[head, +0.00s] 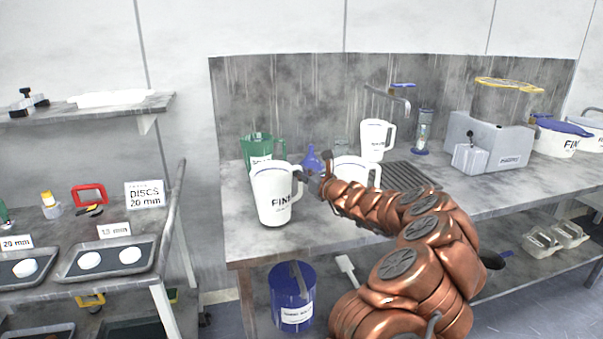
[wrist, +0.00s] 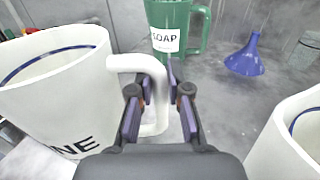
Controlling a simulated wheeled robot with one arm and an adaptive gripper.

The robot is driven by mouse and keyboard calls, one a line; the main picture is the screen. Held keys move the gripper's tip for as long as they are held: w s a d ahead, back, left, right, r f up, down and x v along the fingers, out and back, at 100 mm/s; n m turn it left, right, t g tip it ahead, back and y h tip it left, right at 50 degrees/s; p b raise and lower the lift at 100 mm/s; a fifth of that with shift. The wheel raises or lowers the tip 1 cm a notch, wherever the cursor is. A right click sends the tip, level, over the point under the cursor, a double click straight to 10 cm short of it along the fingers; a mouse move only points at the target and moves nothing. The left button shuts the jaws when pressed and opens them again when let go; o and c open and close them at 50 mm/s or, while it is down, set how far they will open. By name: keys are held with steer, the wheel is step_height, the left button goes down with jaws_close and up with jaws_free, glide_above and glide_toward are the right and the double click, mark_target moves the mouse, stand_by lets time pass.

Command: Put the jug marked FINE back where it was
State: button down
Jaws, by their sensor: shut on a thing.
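The white jug marked FINE (head: 272,200) is at the left front of the bench, upright, with its handle to the right. In the wrist view the jug (wrist: 50,95) fills the left side, with only the end of its label showing. My gripper (head: 306,177) is at the handle. In the wrist view the gripper's fingers (wrist: 160,112) are either side of the handle, shut on it. I cannot tell whether the jug's base touches the bench (head: 247,236).
A green SOAP jug (head: 262,146) and a blue funnel (head: 312,160) stand behind. A white jug (head: 350,167) is close on the right, partly hidden by my arm; another white jug (head: 373,140) stands further back. A grey machine (head: 487,140) is at the right.

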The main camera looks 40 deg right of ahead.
steer(key=shift+f+b, duration=0.3)
steer(key=shift+f, duration=0.3)
steer(key=c, duration=1)
jaws_free()
steer(key=shift+c, duration=0.2)
steer(key=shift+s, duration=0.1)
steer(key=s, duration=1.2)
